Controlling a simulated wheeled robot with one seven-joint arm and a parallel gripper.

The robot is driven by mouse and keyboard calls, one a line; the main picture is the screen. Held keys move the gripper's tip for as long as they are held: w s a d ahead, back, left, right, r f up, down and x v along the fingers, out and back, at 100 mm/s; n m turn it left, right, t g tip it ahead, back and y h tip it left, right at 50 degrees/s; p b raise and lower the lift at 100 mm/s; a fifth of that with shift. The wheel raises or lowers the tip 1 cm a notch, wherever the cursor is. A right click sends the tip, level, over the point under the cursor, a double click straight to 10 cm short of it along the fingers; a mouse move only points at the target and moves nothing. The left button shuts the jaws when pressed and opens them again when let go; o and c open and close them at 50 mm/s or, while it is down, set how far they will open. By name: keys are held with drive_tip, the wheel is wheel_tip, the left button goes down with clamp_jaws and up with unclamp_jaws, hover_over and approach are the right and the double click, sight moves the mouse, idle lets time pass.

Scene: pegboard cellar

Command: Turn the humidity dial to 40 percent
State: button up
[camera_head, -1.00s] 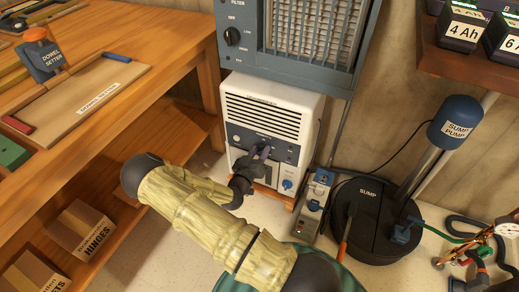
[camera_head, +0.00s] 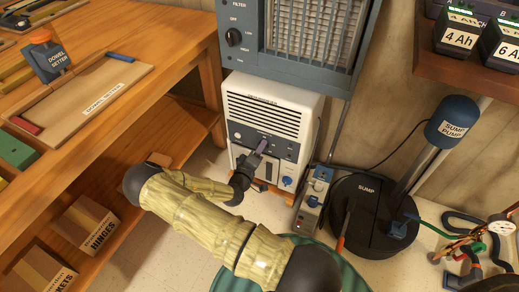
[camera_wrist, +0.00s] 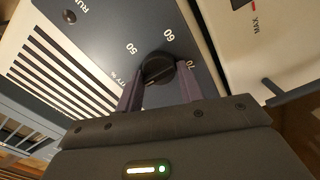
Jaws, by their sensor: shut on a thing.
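The humidity dial (camera_wrist: 160,66) is a small dark round knob on the blue-grey panel of the white dehumidifier (camera_head: 277,107). In the wrist view, the figures 50 and 60 and part of a 70 stand around it, beside a partly hidden "% " label. Where its pointer stands is not clear to me. My gripper (camera_wrist: 158,84) has one purple-grey finger on each side of the dial and is shut on it. In the head view, my gripper (camera_head: 261,147) reaches the panel, and its fingers hide the dial.
A blue-grey filter unit (camera_head: 292,69) hangs right above the dehumidifier. A wooden workbench (camera_head: 170,50) with a lower shelf stands to the left. A power strip (camera_head: 313,198) and a black sump lid (camera_head: 366,240) are at the right.

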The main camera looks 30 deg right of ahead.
idle(0.5)
drive_tip(key=o, duration=1)
drive_tip(key=shift+c, duration=0.2)
drive_tip(key=p+v, duration=0.4)
drive_tip(key=v, duration=1.3)
drive_tip(key=shift+a+p, duration=0.25)
drive_tip(key=shift+p, duration=0.1)
drive_tip(key=shift+s, duration=0.1)
